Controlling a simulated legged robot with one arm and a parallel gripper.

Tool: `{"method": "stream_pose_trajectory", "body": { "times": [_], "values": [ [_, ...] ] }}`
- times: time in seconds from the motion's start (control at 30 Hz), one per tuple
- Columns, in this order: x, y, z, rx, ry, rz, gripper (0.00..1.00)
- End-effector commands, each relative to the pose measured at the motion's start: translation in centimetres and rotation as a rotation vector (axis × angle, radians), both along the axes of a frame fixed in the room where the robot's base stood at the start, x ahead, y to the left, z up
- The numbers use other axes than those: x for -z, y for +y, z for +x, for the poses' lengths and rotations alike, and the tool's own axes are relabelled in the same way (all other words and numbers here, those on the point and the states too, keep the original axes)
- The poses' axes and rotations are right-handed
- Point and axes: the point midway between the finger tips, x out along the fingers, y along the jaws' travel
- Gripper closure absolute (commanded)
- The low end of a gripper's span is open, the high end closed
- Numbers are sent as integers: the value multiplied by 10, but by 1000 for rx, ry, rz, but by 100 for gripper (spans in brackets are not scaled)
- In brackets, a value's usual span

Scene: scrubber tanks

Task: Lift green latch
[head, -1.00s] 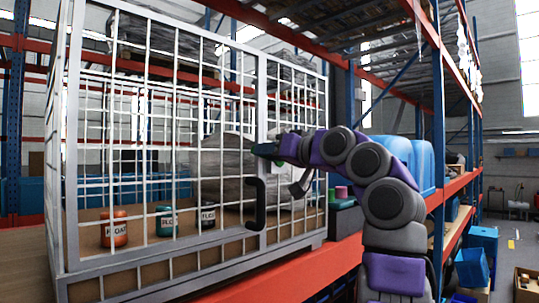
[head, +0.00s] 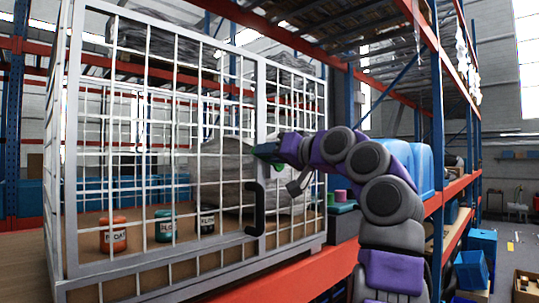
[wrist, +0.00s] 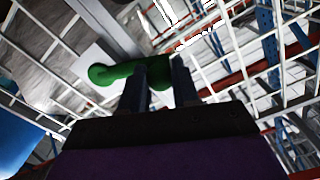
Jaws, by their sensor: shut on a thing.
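The green latch (wrist: 115,74) sits on the metal frame of the white wire cage (head: 165,265). In the head view the latch (head: 266,152) is small and partly covered by my gripper (head: 283,151). In the wrist view my gripper (wrist: 162,76) has its two dark fingers around the latch's bar and is shut on it. The latch's rounded end sticks out to the left of the fingers. The black door handle (head: 256,208) is on the cage below the latch.
Inside the cage stand an orange canister (head: 113,236), a teal canister (head: 165,226) and a dark canister (head: 207,219). A grey wrapped bundle (head: 235,172) is behind them. Blue containers (head: 425,165) stand on the shelf right of the cage. The red shelf beam (head: 290,278) runs below.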

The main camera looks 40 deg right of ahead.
Motion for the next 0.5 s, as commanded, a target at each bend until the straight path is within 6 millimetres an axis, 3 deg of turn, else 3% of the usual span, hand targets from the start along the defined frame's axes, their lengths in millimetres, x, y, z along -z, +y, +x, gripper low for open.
{"method": "stream_pose_trajectory", "body": {
  "times": [0.5],
  "values": [
    [-3,1,0,-3,7,49,100]
  ]
}}
